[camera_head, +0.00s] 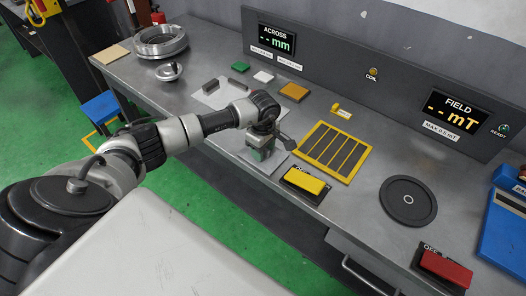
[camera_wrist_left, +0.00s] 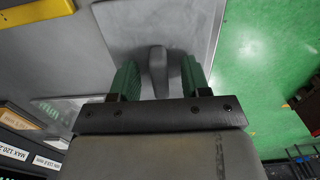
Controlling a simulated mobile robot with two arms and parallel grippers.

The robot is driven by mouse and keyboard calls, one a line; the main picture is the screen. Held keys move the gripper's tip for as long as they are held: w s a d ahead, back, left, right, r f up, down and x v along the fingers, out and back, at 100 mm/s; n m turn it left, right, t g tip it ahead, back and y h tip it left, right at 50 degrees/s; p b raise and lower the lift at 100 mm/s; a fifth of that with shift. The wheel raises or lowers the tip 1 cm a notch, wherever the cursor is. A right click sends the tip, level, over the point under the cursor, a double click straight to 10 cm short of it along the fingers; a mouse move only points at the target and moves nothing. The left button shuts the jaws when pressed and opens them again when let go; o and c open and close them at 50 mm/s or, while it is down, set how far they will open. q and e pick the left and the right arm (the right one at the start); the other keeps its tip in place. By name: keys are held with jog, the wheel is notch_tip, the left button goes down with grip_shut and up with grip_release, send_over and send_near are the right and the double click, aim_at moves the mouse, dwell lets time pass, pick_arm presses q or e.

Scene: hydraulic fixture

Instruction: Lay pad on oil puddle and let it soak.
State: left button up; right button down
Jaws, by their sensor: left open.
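I cannot tell for sure which thing is the pad. A flat tan square (camera_head: 110,54) lies at the bench's far left end. No oil puddle can be made out for certain. My left gripper (camera_head: 262,152) is open, low over the bench's front edge. In the left wrist view its two green-lined fingers (camera_wrist_left: 159,80) stand either side of a dark grey upright handle (camera_wrist_left: 157,66), apart from it. The handle rises over a thin grey plate (camera_wrist_left: 200,30) at the bench edge. The gripper hides part of this plate in the head view. My right gripper is not in view.
Beside the gripper are a yellow block (camera_head: 304,181), a yellow slotted grid (camera_head: 333,150) and a light plate (camera_head: 220,94) with blocks. A round dark disc (camera_head: 408,201), red block (camera_head: 446,268) and blue tray (camera_head: 502,235) stand right.

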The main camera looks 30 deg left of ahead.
pick_arm(q)
grip_shut()
jog(key=shift+r, duration=0.15)
